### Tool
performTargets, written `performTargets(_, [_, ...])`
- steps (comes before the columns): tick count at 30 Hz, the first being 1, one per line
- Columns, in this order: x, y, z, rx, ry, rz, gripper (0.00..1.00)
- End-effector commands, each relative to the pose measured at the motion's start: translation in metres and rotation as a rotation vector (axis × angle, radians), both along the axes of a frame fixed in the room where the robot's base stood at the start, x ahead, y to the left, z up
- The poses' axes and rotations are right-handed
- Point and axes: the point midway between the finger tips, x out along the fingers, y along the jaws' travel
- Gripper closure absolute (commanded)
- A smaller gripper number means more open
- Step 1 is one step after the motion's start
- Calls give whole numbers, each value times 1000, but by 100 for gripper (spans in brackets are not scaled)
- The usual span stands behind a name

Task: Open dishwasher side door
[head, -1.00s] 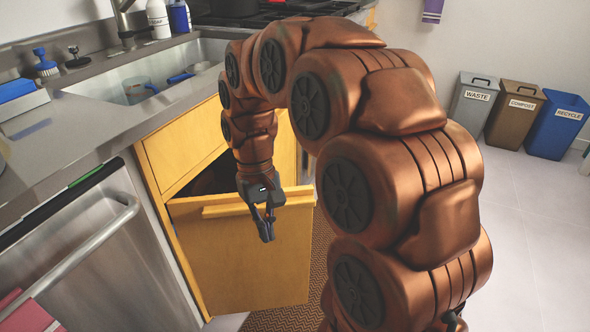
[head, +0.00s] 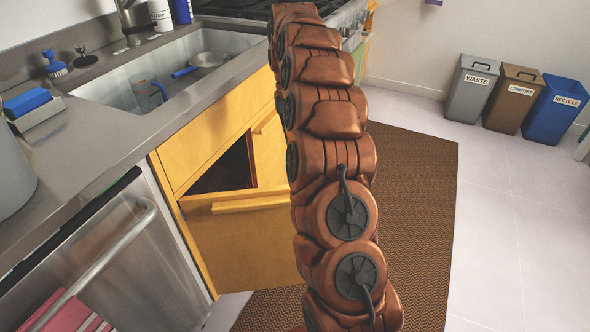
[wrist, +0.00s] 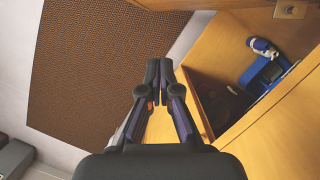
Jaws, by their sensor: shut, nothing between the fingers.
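The yellow wooden door (head: 235,245) beside the dishwasher stands partly open in the head view, with a dark gap behind its top edge. It has a horizontal bar handle (head: 250,204) along its top. Its right end is hidden behind my arm. My gripper is also hidden by my arm in the head view. In the wrist view my gripper (wrist: 158,72) is shut, with its fingertips together and nothing held. Yellow wood panels and the open cabinet interior (wrist: 215,100) lie just right of the fingers. I cannot tell whether the fingers touch wood.
The steel dishwasher (head: 120,265) with its bar handle is left of the door. A brown mat (head: 415,200) covers the floor right of my arm. Bins (head: 470,88) stand by the far wall; the floor between is clear.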

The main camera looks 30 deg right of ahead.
Motion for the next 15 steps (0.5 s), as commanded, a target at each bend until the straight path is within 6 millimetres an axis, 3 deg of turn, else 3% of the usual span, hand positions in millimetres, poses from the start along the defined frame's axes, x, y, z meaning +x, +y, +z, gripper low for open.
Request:
performTargets(8, [-3, 0, -15, 0, 2, -4, 100])
performTargets(15, [-10, 3, -45, 1, 4, -2, 100])
